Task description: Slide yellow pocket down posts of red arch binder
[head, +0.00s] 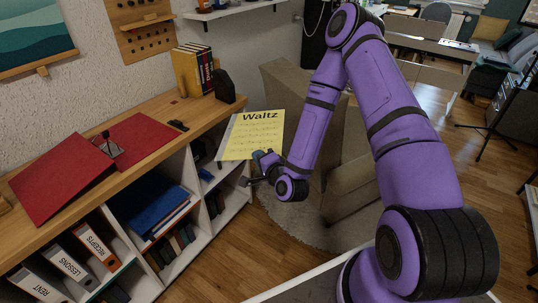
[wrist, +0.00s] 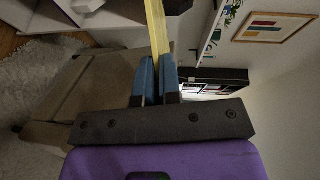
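The yellow pocket (head: 252,136), with a white margin and "Waltz" printed on it, is held up in the air in the head view. My gripper (head: 262,160) is shut on its lower right edge. In the wrist view my gripper (wrist: 157,80) has its blue fingers on both sides of the thin yellow pocket (wrist: 157,25), seen edge-on. The red arch binder (head: 62,180) lies open on the wooden shelf top at the left. Its metal posts (head: 108,145) stand up near the middle. The pocket is well to the right of the binder, apart from it.
The wooden shelf top (head: 165,112) also carries yellow books (head: 190,72) with black bookends and a small dark item (head: 178,125). Binders labelled Rent, Lessons and Receipts (head: 92,244) stand below. A beige armchair (head: 350,165) is behind my arm.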

